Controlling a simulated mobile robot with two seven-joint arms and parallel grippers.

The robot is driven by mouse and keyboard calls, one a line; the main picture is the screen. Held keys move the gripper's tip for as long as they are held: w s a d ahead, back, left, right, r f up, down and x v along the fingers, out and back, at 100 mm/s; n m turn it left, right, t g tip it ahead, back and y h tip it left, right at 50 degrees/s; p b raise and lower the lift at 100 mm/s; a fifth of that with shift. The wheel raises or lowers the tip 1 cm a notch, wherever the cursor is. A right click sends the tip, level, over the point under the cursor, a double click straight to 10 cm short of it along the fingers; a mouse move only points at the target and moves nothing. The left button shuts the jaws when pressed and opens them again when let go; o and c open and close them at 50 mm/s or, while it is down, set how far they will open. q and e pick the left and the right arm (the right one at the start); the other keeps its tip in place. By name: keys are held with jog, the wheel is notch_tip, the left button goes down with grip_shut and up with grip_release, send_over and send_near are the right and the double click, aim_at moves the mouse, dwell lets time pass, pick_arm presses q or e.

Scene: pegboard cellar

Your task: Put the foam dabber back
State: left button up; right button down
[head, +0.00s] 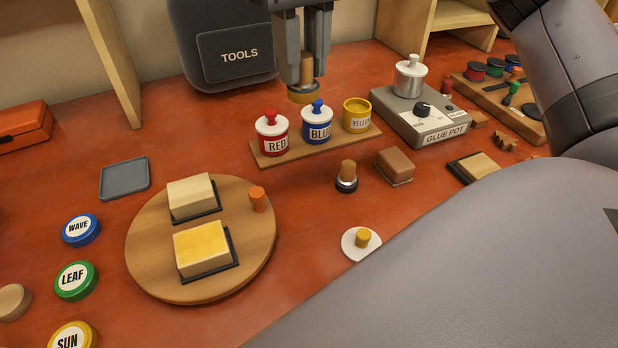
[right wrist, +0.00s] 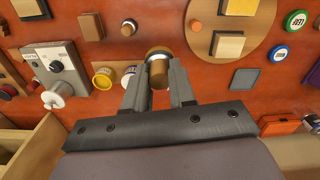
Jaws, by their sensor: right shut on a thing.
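My right gripper (head: 305,66) is shut on the foam dabber (head: 304,95), which has a wooden handle and a yellow-stained round foot. It holds the dabber upright, foot down, above and behind the rack of paint pots. In the right wrist view the dabber (right wrist: 158,71) shows between the fingers. The yellow pot (head: 356,118) is open; the red pot (head: 271,135) and blue pot (head: 316,122) have lids on. All three stand on a wooden rack (head: 272,159). The yellow pot's lid (head: 361,243) lies on the bench. My left gripper is out of view.
A round wooden board (head: 145,247) holds a plain block (head: 191,194) and a yellow-topped block (head: 201,246). A grey tray (head: 125,179) lies empty on the left. A glue pot unit (head: 425,117) and a dark tools holder (head: 222,50) stand behind. A wooden-handled tool (head: 347,175) stands before the rack.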

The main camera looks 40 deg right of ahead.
aim_at(302, 79)
notch_tip(302, 79, down, 5)
jog(key=shift+r+b, duration=0.15)
jog(key=shift+b, duration=0.55)
notch_tip(302, 79, down, 14)
jog(key=shift+r, duration=0.25)
jog(key=shift+f, duration=0.1)
jog(key=shift+f+b, duration=0.25)
jog(key=shift+b, duration=0.15)
jog(key=c, duration=0.9)
grip_release()
jog(key=shift+r, duration=0.15)
jog(key=shift+c, duration=0.2)
